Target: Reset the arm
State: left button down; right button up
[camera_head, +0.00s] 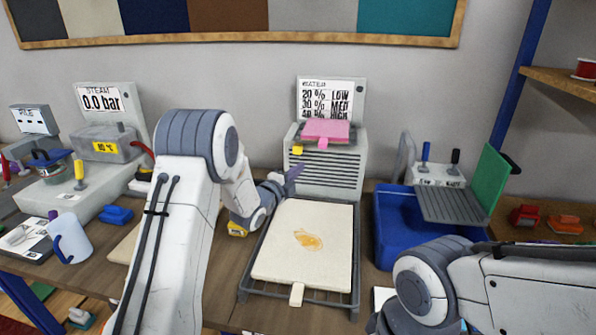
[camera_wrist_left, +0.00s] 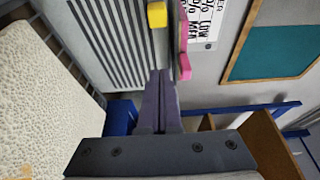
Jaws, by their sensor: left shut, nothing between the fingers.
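My left arm rises from the bottom and bends over toward the bench. Its gripper (camera_head: 292,178) is just above the far left edge of the cream rug (camera_head: 305,245), in front of the grey vented machine (camera_head: 326,170). In the left wrist view the fingers (camera_wrist_left: 163,82) are together and empty, with the vented machine beyond them. My right arm comes in at the lower right; its gripper is out of the picture.
The rug has an orange stain and lies on a dark wire rack (camera_head: 355,290). A pink pad (camera_head: 325,129) lies on the vented machine. A blue bin (camera_head: 400,225) stands right of the rack. A white mug (camera_head: 72,240) and the steam unit (camera_head: 105,145) are at left.

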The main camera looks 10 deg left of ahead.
pick_arm(q)
jog(key=s+d+n+g+y, duration=0.2)
jog(key=s+d+n+g, duration=0.6)
jog(key=s+d, duration=0.75)
jog(key=s+a+f+n+g+y, duration=0.1)
jog(key=s+n+g, duration=0.2)
jog(key=s, duration=1.3)
jog(key=s+a+f+n+g+y, duration=0.1)
jog(key=s+g, duration=0.5)
jog(key=s, duration=1)
jog(key=shift+s+a+f+n, duration=0.3)
jog(key=shift+s+a+n, duration=0.15)
jog(key=shift+n, duration=0.55)
